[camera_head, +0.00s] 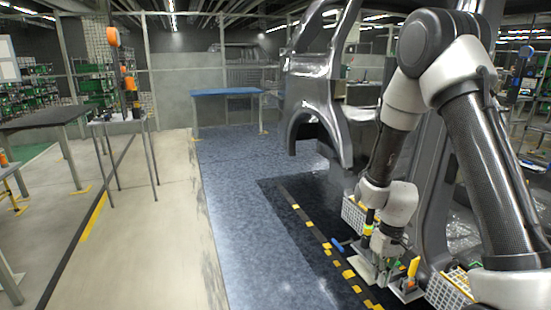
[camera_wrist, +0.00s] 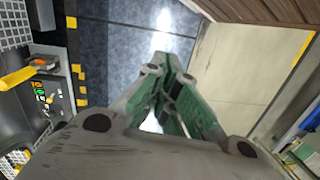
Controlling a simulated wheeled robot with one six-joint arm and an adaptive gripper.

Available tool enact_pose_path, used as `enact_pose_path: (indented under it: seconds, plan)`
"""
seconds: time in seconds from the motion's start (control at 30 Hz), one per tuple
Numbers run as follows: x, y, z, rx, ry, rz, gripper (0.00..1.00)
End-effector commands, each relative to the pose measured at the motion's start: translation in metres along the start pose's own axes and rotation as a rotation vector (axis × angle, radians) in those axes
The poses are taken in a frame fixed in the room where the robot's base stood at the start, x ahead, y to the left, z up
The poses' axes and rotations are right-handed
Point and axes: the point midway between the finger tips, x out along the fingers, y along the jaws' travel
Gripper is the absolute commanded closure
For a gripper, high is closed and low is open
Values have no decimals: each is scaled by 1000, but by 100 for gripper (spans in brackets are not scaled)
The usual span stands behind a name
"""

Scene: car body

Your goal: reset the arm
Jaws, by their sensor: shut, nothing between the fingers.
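My arm rises at the right of the head view, bends at the elbow and hangs down to the wrist in front of the car body (camera_head: 318,85). My gripper (camera_head: 384,247) is low at the right centre of the head view, over the dark floor, with its fingertips hard to make out there. In the wrist view my gripper (camera_wrist: 172,68) shows its green-sided fingers drawn together, with nothing held between them.
A yellow-handled item (camera_wrist: 18,77) lies at the left of the wrist view, beside a white grid basket (camera_wrist: 14,25). A blue-topped table (camera_head: 225,91) stands at the back. Dark-topped tables (camera_head: 42,118) stand at the left. The blue floor (camera_head: 240,200) between is clear.

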Motion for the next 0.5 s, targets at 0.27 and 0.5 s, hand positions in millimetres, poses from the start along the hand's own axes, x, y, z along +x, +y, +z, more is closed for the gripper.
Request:
enact_pose_path:
  seconds: [0.27, 0.5]
  plan:
    - [-143, -10, 87, 171, -39, 8, 100]
    - [-225, -10, 162, 222, 61, 66, 100]
